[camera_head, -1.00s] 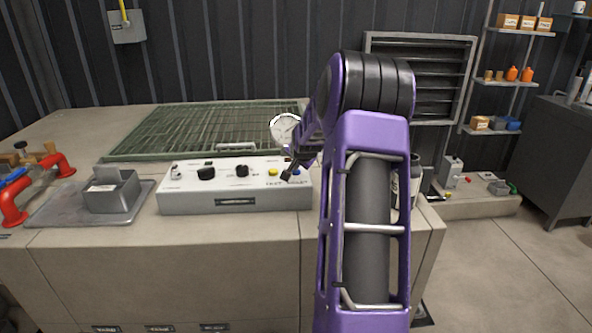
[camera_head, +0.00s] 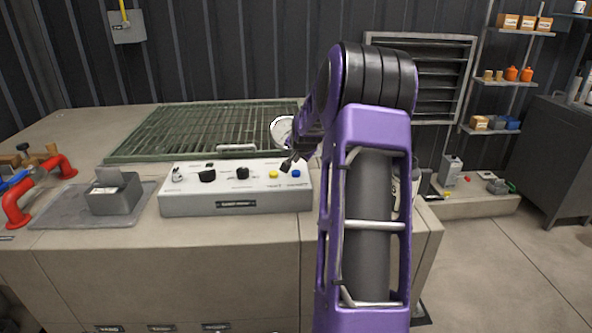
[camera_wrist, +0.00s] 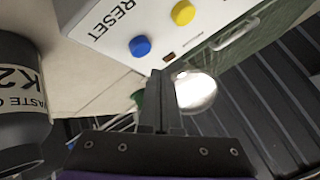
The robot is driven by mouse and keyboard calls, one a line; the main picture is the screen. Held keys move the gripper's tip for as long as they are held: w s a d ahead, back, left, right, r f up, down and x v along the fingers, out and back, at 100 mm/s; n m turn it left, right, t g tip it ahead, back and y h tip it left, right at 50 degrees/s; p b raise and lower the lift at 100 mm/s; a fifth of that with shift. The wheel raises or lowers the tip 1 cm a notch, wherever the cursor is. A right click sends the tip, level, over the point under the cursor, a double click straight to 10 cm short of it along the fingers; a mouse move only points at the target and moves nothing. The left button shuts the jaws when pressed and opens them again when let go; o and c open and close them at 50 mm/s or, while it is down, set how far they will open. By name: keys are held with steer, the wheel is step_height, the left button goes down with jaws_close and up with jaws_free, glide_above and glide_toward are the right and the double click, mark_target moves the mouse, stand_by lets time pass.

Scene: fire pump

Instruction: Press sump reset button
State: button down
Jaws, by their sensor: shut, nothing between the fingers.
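A white and grey control box (camera_head: 236,199) stands on the bench. Its sloped face carries black knobs, a yellow button (camera_head: 272,174) and a blue button (camera_head: 296,174) near its right end. In the wrist view the blue button (camera_wrist: 140,46) and yellow button (camera_wrist: 183,12) show close up, with the word RESET printed on the panel near them. I cannot tell from the print which button it names. My gripper (camera_head: 287,167) is shut and empty, above and behind the two buttons. In the wrist view its fingertips (camera_wrist: 162,73) are beside the blue button, apparently apart from it.
A dark grey canister (camera_wrist: 18,95) marked K2 is close in the wrist view. Red pipework (camera_head: 15,208) and a grey tray (camera_head: 75,215) are left of the box.

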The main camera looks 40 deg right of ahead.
mark_target(296, 173)
step_height(296, 173, up, 4)
steer(key=shift+f+p, duration=0.25)
steer(key=shift+p, duration=0.55)
